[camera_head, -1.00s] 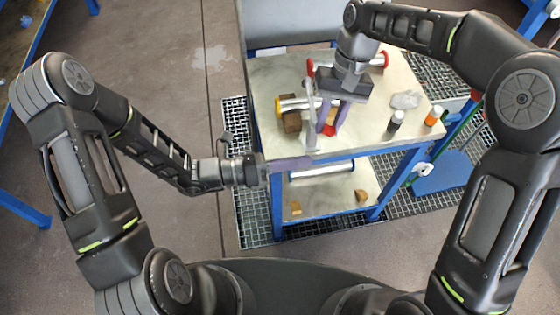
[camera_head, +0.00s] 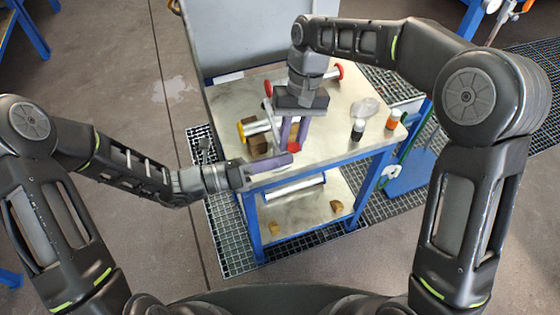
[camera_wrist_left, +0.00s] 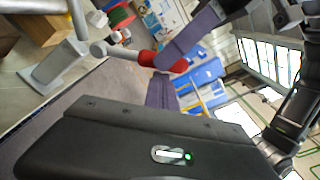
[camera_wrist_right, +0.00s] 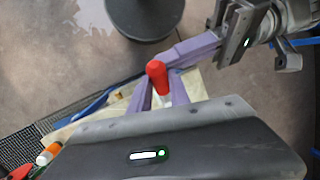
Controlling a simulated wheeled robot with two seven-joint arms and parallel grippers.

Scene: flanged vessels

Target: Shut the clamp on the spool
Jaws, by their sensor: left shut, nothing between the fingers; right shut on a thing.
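The spool (camera_head: 258,127) is a pale metal tube with a yellow flange (camera_head: 241,131) at its left end, lying by brown wooden blocks (camera_head: 257,146) on the bench. A thin grey bar (camera_head: 270,112), perhaps part of the clamp, crosses its right end. My right gripper (camera_head: 293,147) points down, its purple fingers shut on a red handle (camera_wrist_right: 157,74). The left wrist view shows this red handle (camera_wrist_left: 163,61) at the end of a grey rod (camera_wrist_left: 112,49). My left gripper (camera_head: 290,160) is shut and empty, close to the bench's front edge. The clamp's jaws are hidden.
Behind lies another tube with red ends (camera_head: 336,72). A dark bottle (camera_head: 358,129), an orange-banded bottle (camera_head: 393,120) and a clear lump (camera_head: 365,107) stand at the bench's right. The lower shelf (camera_head: 300,213) holds a tube and small brown pieces.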

